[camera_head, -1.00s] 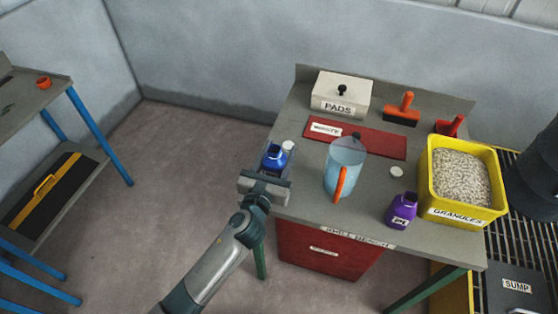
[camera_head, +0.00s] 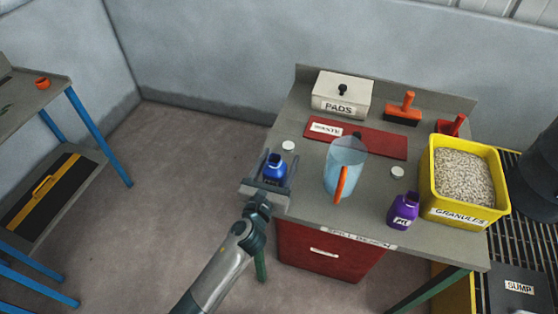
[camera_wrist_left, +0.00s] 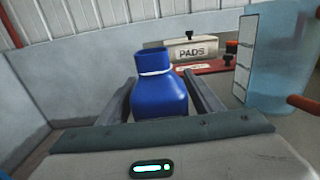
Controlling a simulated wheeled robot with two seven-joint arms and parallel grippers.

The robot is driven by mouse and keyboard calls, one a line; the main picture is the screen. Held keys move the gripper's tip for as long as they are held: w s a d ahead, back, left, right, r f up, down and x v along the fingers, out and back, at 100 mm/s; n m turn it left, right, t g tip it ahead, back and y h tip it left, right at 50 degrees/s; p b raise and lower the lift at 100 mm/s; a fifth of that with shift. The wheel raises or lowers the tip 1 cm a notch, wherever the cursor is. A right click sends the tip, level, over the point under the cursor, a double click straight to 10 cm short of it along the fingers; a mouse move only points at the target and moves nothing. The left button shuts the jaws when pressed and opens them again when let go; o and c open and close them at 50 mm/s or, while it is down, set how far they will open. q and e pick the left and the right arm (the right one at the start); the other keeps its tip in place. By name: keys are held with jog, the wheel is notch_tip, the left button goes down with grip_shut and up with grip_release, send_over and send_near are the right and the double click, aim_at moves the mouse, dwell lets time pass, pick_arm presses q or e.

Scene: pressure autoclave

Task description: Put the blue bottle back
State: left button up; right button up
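The blue bottle (camera_head: 274,170) stands upright and uncapped at the left edge of the spill bench (camera_head: 310,211). My left gripper (camera_head: 277,166) is open, with one finger on each side of the bottle. In the left wrist view the blue bottle (camera_wrist_left: 160,98) sits between the spread fingers, with a narrow gap beside it. Its base is hidden behind the gripper body. My right gripper is not in view.
A white cap (camera_head: 288,145) lies just behind the bottle. A clear jug (camera_head: 345,165) with an orange handle stands to the right. Farther right are a purple bottle (camera_head: 403,210), another white cap (camera_head: 397,172) and a yellow granules bin (camera_head: 467,216).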

aim_at(271, 180)
pick_arm(q)
jog(key=shift+r, duration=0.1)
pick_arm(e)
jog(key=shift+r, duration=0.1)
pick_arm(q)
jog(key=shift+s, duration=0.1)
jog(key=v, duration=0.4)
jog(key=shift+s+a, duration=0.2)
jog(key=shift+s, duration=0.15)
jog(key=b+v, duration=0.1)
jog(key=v, duration=0.5)
jog(key=shift+s, duration=0.2)
jog(key=shift+s+a+r, duration=0.1)
jog(key=shift+s+a, duration=0.05)
jog(key=shift+s, duration=0.15)
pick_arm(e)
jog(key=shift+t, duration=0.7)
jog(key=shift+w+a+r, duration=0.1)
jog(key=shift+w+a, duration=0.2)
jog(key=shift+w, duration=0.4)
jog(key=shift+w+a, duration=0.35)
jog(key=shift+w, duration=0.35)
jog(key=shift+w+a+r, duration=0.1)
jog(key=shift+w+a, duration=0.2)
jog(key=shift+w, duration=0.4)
